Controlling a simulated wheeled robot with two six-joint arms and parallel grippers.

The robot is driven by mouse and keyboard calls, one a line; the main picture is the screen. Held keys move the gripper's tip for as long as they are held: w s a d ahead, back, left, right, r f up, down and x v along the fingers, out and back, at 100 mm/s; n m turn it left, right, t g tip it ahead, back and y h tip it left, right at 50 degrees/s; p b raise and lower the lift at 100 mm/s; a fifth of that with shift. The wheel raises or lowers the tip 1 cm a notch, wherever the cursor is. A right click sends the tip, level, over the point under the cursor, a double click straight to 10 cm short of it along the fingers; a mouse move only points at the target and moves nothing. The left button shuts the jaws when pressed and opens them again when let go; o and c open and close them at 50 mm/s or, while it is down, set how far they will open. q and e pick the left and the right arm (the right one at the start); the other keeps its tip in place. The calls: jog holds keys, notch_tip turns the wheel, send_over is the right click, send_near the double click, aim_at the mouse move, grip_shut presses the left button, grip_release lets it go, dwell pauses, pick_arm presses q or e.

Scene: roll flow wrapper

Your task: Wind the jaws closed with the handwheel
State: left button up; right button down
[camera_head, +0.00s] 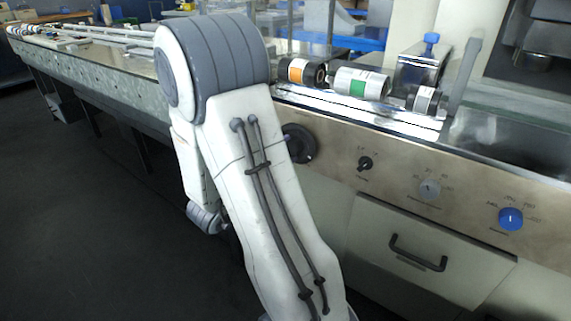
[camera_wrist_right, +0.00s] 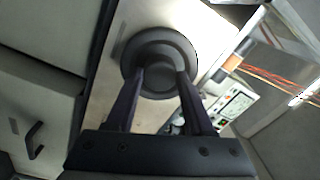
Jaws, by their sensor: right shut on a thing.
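The black round handwheel (camera_head: 299,143) sits on the tan front panel of the machine, partly covered by my right arm in the head view. In the right wrist view the handwheel (camera_wrist_right: 160,48) is straight ahead, its dark disc facing the camera. My right gripper (camera_wrist_right: 161,76) has one finger on each side of its hub and is shut on it. In the head view the fingers are hidden behind my arm. I cannot make out the jaws clearly in either view. My left gripper is in neither view.
The panel also carries a small black knob (camera_head: 365,163), a grey knob (camera_head: 430,190) and a blue knob (camera_head: 510,218). A drawer handle (camera_head: 418,253) sticks out below. Labelled rolls (camera_head: 361,83) lie on the machine top. The dark floor (camera_head: 90,230) at left is clear.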

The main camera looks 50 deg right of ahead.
jog(key=shift+m+g+b, duration=0.3)
jog(key=shift+m+b, duration=6.8)
jog(key=shift+b, duration=2.35)
jog(key=shift+c, duration=1.4)
grip_release()
